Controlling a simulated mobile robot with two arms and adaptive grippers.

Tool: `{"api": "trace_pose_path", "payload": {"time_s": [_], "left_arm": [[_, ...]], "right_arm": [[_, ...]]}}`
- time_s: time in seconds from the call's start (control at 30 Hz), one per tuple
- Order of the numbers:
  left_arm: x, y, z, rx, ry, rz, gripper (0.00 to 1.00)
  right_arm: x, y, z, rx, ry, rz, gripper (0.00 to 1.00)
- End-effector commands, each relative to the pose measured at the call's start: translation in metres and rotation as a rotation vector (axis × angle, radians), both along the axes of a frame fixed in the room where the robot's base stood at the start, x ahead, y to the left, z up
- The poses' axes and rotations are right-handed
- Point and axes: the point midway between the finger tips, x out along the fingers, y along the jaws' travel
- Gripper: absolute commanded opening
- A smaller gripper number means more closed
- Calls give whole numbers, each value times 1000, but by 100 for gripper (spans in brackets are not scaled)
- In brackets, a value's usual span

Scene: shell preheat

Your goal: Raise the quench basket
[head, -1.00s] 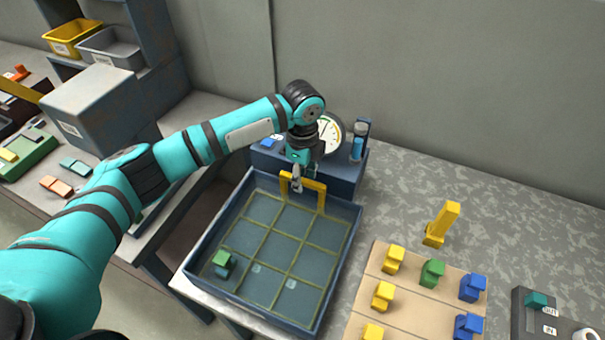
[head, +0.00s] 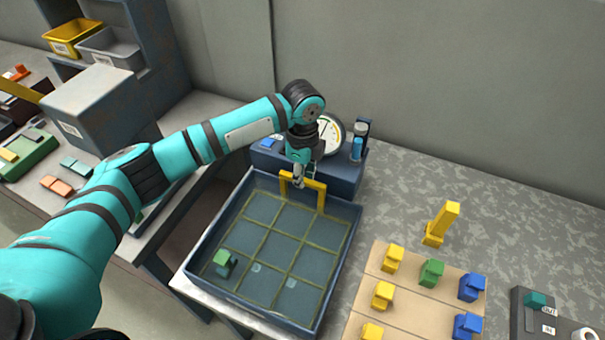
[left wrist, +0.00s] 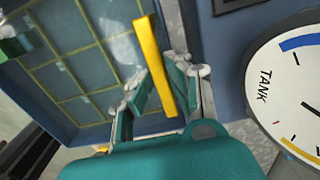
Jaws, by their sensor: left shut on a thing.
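The quench basket is a yellow-green grid (head: 272,240) inside a blue-grey tank (head: 357,225), with a yellow handle (head: 321,196) standing at its far side. The grid looks to lie low in the tank, under a bluish surface. A green block (head: 222,262) sits in the near left part of the grid. My left gripper (head: 299,181) is shut on the handle's top bar. In the left wrist view the yellow bar (left wrist: 152,65) runs between my left fingers (left wrist: 160,88). My right gripper is not in view.
A round gauge (head: 331,133) labelled TANK in the wrist view (left wrist: 290,90) stands behind the tank. A tan board (head: 402,293) with several coloured blocks and a yellow upright piece (head: 441,223) are at the right. A grey box (head: 92,98) stands at the left.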

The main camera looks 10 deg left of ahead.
Motion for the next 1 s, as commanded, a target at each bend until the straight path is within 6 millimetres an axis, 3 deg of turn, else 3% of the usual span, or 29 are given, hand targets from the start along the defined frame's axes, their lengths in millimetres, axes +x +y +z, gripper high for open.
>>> {"api": "trace_pose_path", "payload": {"time_s": [0.4,0.77,0.8,0.97,1.0], "left_arm": [[1,-1,63,-3,-4,0,0],[3,-1,66,-5,-9,1,0],[3,-1,66,-5,-9,1,17],[3,-1,65,-3,-7,1,38],[2,0,65,-3,-6,1,38]], "right_arm": [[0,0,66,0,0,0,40],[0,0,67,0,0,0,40],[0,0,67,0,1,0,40],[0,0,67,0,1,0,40],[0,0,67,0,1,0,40]]}}
